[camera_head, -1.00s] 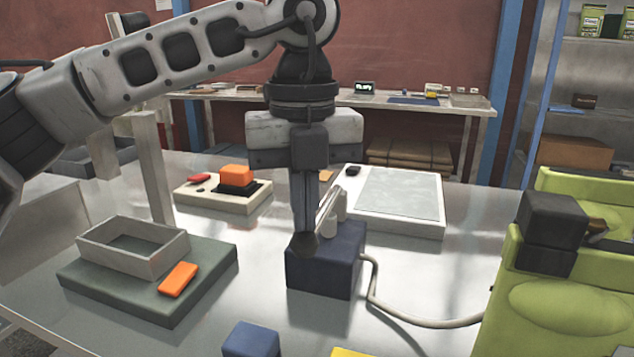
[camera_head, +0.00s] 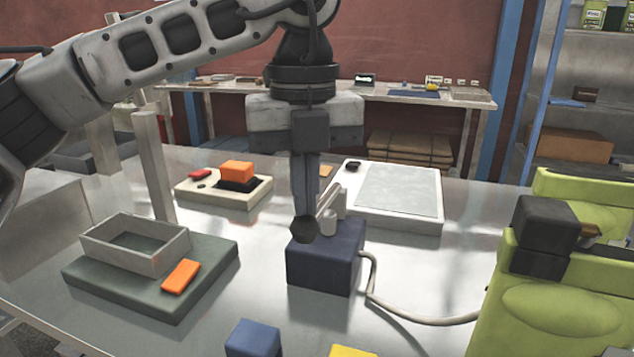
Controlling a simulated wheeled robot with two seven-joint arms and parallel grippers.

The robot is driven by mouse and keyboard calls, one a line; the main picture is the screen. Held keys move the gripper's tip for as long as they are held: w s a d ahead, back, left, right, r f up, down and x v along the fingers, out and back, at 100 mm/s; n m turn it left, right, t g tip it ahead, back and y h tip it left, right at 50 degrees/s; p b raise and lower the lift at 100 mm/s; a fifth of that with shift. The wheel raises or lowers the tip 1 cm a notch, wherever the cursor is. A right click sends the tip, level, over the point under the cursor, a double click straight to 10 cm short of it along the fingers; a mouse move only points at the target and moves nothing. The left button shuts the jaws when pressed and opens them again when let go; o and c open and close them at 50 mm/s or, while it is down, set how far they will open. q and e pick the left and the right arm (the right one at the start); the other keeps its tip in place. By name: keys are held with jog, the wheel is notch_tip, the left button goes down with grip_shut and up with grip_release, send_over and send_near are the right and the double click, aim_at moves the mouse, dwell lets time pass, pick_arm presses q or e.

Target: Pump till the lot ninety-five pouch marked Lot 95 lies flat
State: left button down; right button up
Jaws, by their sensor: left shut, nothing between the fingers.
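A dark blue pump block (camera_head: 335,265) stands mid-table with a pale lever (camera_head: 328,203) and a short pale post on top. A pale hose (camera_head: 372,275) runs from its right side toward a green machine. My left gripper (camera_head: 304,212) points straight down over the block's left edge, shut and empty. A dark round knob (camera_head: 303,230) is at its fingertips, apparently at the lever's end; I cannot tell whether they touch. No pouch marked Lot 95 can be made out. My right gripper is not in view.
The green machine (camera_head: 560,305) fills the right. A white board with a grey panel (camera_head: 400,188) lies behind the pump. An open grey tray (camera_head: 135,262) and orange block (camera_head: 181,276) rest on a dark pad at left. Blue (camera_head: 253,340) and yellow blocks are in front.

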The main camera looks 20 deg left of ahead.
pick_arm(q)
jog(key=shift+w+r+p, duration=0.15)
jog(key=shift+r+p, duration=1)
jog(key=shift+r, duration=0.4)
dwell(0.5)
jog(key=shift+r, duration=0.25)
notch_tip(320, 180, up, 6)
jog(key=p, duration=0.4)
jog(key=shift+f, duration=0.25)
